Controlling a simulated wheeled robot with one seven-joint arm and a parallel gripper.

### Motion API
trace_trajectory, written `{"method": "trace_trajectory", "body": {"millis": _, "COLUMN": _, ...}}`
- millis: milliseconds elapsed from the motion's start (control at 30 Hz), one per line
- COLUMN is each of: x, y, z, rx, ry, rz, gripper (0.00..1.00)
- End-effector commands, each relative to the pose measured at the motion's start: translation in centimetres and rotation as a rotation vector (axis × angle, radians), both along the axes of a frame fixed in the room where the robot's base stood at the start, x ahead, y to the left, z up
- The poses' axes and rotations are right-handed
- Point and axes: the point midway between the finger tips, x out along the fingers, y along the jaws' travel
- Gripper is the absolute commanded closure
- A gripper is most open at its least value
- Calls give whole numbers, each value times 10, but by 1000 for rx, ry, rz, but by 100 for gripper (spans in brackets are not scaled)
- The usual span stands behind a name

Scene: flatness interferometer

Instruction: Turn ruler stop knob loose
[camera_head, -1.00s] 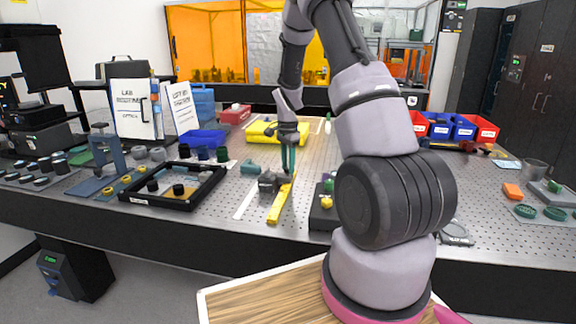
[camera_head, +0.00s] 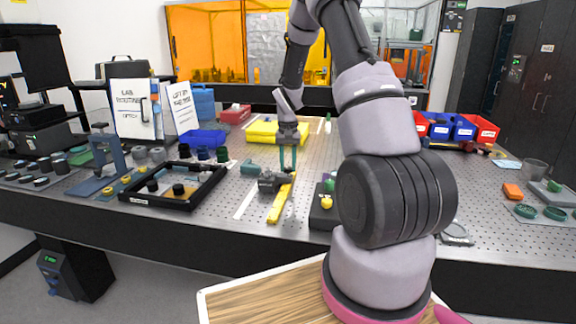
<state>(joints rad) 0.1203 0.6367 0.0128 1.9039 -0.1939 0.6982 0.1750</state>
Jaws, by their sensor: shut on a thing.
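My gripper (camera_head: 287,168) points straight down at the yellow ruler (camera_head: 280,206), with its two green fingers at the ruler's far end. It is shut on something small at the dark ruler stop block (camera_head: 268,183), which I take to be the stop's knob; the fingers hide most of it. The ruler lies on the perforated table, slanting towards the front edge. The block sits against its left side. The knob's own shape and turn cannot be made out.
A black-framed tray (camera_head: 208,193) with dark knobs lies to the left. A dark block with a yellow knob (camera_head: 326,202) stands right of the ruler. A teal part (camera_head: 250,168) lies close behind the stop. A yellow case (camera_head: 262,134) is farther back. My arm covers the middle right.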

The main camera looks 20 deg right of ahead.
Motion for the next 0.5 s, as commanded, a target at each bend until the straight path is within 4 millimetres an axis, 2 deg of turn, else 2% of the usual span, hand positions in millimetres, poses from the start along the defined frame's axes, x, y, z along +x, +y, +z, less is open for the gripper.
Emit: {"method": "trace_trajectory", "body": {"millis": 500, "x": 1, "y": 0, "z": 1, "rx": 1, "ry": -1, "rz": 437, "gripper": 100}}
